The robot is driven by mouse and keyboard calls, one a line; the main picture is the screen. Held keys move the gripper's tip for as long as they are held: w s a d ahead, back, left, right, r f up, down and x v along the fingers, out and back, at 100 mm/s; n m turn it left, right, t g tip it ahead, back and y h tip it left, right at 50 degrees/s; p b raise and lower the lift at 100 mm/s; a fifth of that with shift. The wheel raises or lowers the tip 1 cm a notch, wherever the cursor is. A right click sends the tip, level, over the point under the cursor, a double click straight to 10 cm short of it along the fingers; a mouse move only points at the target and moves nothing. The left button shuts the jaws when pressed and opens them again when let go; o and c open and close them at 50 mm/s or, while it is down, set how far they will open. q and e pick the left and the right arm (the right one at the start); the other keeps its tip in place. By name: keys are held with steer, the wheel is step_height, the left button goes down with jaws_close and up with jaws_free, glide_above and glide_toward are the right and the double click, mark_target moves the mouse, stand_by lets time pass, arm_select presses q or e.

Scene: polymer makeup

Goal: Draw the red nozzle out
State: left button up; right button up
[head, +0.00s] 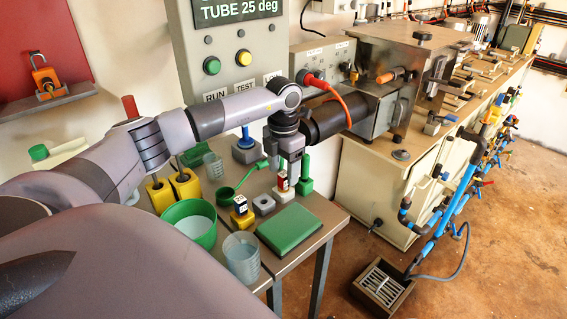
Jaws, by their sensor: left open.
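The small red nozzle (282,181) stands upright with its lower end at a white block (284,194) on the bench. My left gripper (290,168) points down directly above and close around the red nozzle's top. It is open. The gripper hides the nozzle's upper part, and I cannot tell whether the fingers touch it. My right gripper is not in view.
A green post (305,178) stands close right of the nozzle. A grey block (263,204) and a yellow block with a dark-topped piece (241,217) stand to the left. A green pad (290,231) lies in front. A green bowl (190,222) and a clear beaker (242,258) are nearer.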

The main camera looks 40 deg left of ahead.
mark_target(284, 174)
arm_select(q)
steer(key=shift+f+b, duration=1.25)
steer(key=shift+f, duration=0.75)
steer(key=c, duration=1.1)
steer(key=shift+r, duration=0.1)
jaws_close()
steer(key=shift+r+p, duration=0.6)
steer(key=shift+p, duration=0.05)
steer(key=shift+r+p, duration=1.7)
steer(key=shift+r, duration=0.3)
